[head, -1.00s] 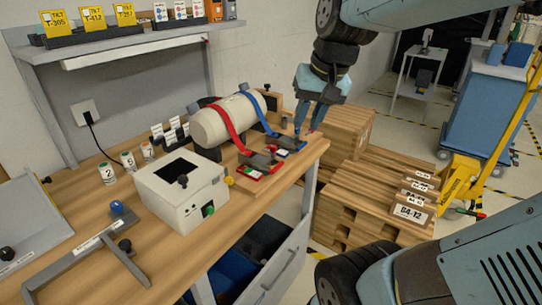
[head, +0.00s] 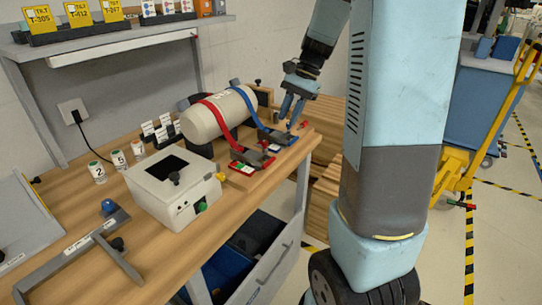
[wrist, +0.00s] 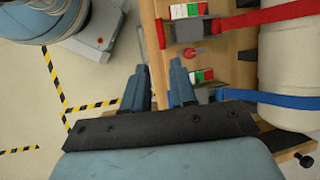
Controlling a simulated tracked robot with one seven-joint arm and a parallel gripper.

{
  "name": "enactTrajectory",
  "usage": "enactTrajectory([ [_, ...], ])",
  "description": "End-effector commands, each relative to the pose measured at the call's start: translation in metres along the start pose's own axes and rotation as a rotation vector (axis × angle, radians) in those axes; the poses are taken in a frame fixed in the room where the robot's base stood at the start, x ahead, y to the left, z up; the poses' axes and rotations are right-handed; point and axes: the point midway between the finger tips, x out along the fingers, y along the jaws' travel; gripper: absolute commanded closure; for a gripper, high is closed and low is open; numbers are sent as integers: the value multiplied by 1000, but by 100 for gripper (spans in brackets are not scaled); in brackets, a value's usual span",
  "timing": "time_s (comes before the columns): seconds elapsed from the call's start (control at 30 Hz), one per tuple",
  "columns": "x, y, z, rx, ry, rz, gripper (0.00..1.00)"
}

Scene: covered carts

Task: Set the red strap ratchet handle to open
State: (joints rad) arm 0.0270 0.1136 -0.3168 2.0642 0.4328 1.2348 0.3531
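The red strap (head: 217,117) runs over a pale cylinder (head: 236,106) on the bench and ends at a dark ratchet (head: 252,158) beside a red, white and green plate. In the wrist view the red strap (wrist: 275,16) and its ratchet (wrist: 192,30) show at the top. I cannot tell the handle's exact angle. The blue strap (head: 247,103) has a similar ratchet (head: 276,135). My gripper (head: 290,111) is above the bench's right edge, closer to the blue ratchet than to the red one. In the wrist view my gripper (wrist: 160,72) has its fingers apart with nothing between them.
A white box (head: 175,187) with a green button stands left of the ratchets. A small red-tipped peg (wrist: 193,52) stands between the two ratchets. Labelled bottles and a metal bracket (head: 75,250) lie further left. Wooden pallets (head: 325,190) stand right of the bench, partly hidden by my arm.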

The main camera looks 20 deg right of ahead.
Motion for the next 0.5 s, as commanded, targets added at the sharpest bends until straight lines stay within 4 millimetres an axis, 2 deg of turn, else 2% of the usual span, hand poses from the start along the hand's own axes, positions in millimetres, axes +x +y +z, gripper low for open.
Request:
enactTrajectory([
  [0.17,14,-1,-2,5,-4,2,74],
  [0.5,72,0,-1,4,-4,2,74],
])
